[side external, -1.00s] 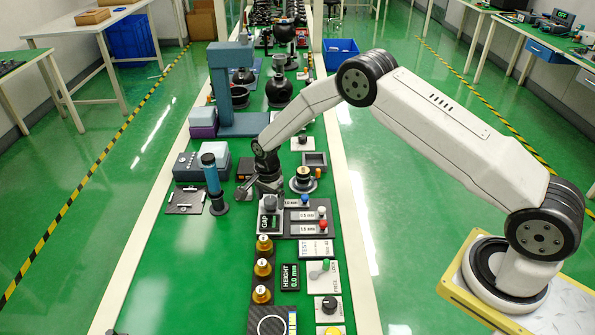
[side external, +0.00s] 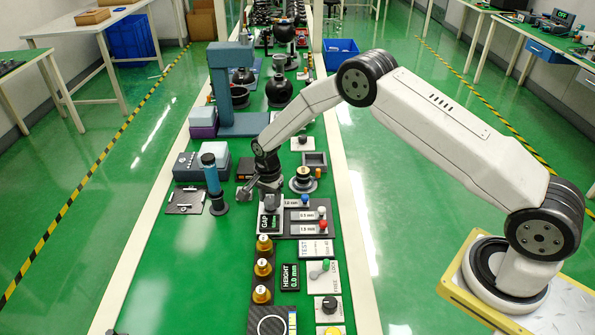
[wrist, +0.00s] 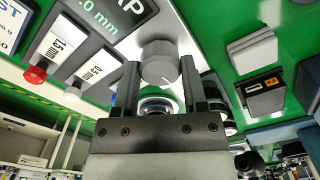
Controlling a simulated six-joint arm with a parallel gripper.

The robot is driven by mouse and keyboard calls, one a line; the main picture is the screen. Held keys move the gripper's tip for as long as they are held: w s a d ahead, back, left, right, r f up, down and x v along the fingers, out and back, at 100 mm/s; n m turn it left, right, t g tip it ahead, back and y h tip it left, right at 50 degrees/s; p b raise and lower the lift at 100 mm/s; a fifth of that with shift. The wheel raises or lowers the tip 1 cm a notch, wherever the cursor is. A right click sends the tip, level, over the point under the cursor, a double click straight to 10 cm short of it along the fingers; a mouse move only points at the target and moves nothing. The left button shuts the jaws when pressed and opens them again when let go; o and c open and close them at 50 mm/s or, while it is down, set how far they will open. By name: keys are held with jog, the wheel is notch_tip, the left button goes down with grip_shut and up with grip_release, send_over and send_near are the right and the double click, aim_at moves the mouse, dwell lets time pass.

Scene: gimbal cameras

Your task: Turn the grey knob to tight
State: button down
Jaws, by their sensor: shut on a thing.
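In the side view my gripper (side external: 269,196) reaches down over the knob (side external: 270,208) just behind the GAP display (side external: 265,224). The knob is small there and partly covered by the gripper. No "tight" mark is readable.
A panel (side external: 323,232) with blue, white and red buttons lies right of the display. Several brass knobs (side external: 263,267) and a HEIGHT display (side external: 291,277) are in front. Bare green surface (side external: 190,260) lies front left.

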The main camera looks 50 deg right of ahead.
jog(key=n, duration=0.3)
jog(key=shift+n, duration=0.3)
jog(key=n, duration=0.4)
jog(key=shift+n, duration=0.3)
jog(key=n, duration=0.4)
jog(key=shift+n, duration=2.3)
jog(key=shift+c, duration=0.7)
grip_release()
jog(key=shift+r, duration=0.1)
